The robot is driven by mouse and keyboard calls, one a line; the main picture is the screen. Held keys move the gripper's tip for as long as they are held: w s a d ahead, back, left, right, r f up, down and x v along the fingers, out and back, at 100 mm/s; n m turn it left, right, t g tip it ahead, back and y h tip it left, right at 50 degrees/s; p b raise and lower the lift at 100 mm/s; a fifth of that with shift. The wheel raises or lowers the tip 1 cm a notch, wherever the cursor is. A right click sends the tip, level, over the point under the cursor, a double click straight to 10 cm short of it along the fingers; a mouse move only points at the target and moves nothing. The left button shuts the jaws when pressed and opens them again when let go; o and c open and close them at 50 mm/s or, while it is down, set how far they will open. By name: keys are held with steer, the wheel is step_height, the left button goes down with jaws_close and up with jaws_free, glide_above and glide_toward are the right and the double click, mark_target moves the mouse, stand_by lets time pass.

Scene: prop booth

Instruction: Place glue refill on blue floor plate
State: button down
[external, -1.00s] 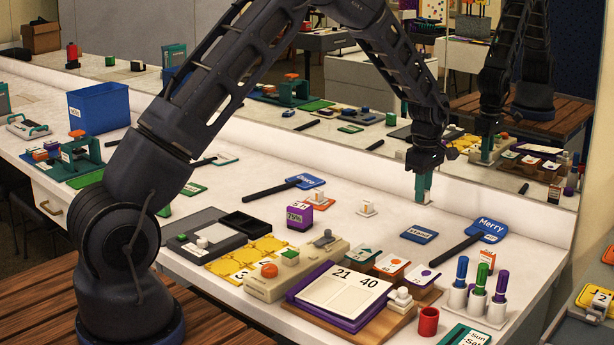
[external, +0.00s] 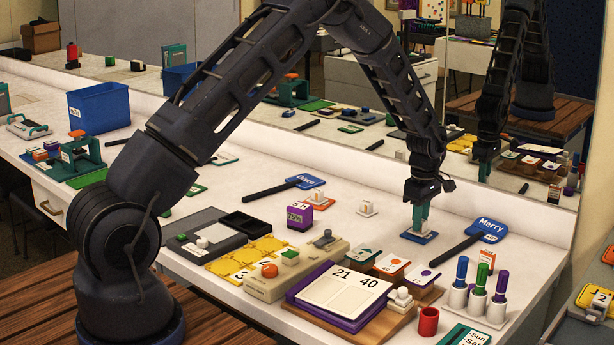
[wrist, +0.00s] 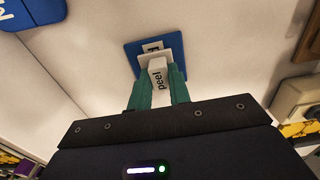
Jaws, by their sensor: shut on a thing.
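The glue refill (wrist: 157,76) is a small white block with "peel" lettering, seen in the wrist view between the teal fingers of my gripper (wrist: 158,85). The fingers are shut on it. The blue floor plate (wrist: 134,57) lies just beyond it, with a white label partly covered by the refill. In the external view my gripper (external: 421,218) points down over the blue floor plate (external: 408,236), and the refill is mostly hidden by the fingers. I cannot tell whether the refill touches the plate.
A blue "Merry" paddle (external: 488,229) lies right of the plate. Orange-edged cards (external: 391,263) and marker pens in holders (external: 478,290) are in front. A mirror runs along the back.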

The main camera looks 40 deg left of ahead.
steer(key=shift+f, duration=0.1)
steer(key=c, duration=1.3)
jaws_free()
